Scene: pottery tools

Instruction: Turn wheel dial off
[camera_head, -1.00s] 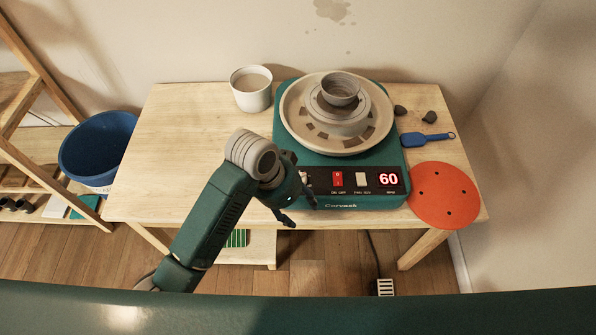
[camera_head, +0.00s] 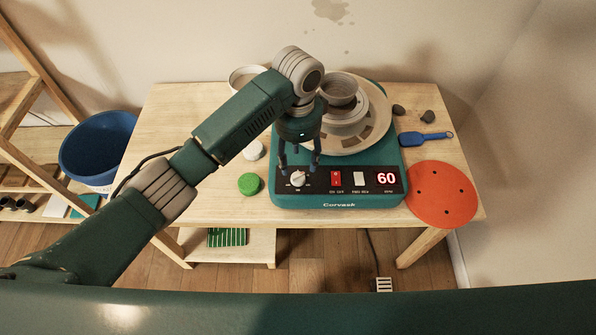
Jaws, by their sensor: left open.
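The pottery wheel (camera_head: 387,160) is a teal machine on the table with a black front panel. Its white dial (camera_head: 297,179) is at the left end of that panel. A grey clay bowl (camera_head: 339,89) sits on the wheel head, partly hidden by my arm. My right gripper is not in view.
An orange perforated disc (camera_head: 441,194) lies right of the wheel, below a blue tool (camera_head: 426,138). A green round thing (camera_head: 250,184) and a white one (camera_head: 254,150) lie left. A white cup (camera_head: 243,76) stands behind my arm. A blue bucket (camera_head: 97,146) is at far left.

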